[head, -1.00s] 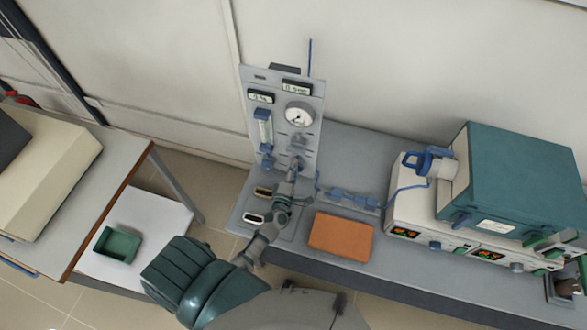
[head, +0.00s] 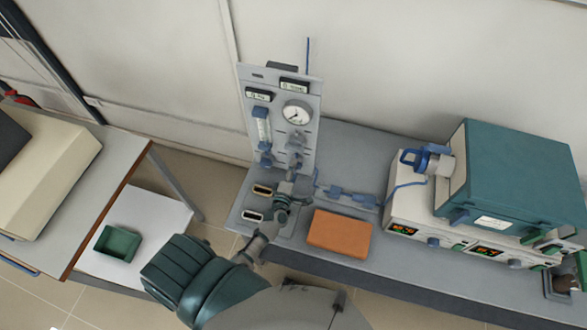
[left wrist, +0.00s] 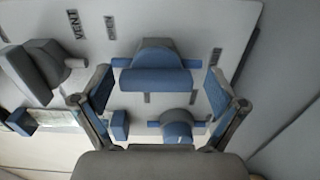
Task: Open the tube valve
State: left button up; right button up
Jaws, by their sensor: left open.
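A grey upright panel (head: 282,92) carries a round gauge, a blue flow tube and several small fittings. My left gripper (head: 292,168) is at its lower part, and the fittings there are partly hidden by it. In the left wrist view my left gripper (left wrist: 158,92) is open, with one blue-padded finger on each side of a blue-handled valve (left wrist: 155,78). The handle lies crosswise between the fingers, with a gap on each side. A smaller blue fitting (left wrist: 177,128) sits below it. I cannot tell from the labels which fitting is the tube valve. My right gripper is not in view.
A grey knob (left wrist: 30,72) sits near the VENT and OPEN labels. On the bench, an orange block (head: 340,233) and blue tube fittings (head: 350,197) lie right of my arm. Instruments (head: 510,180) stand farther right. A green tray (head: 117,243) is at left.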

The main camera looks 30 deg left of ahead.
pick_arm(q)
jog(key=shift+s, duration=0.1)
jog(key=v, duration=1.1)
jog(key=shift+s+d, duration=0.2)
jog(key=shift+s, duration=0.2)
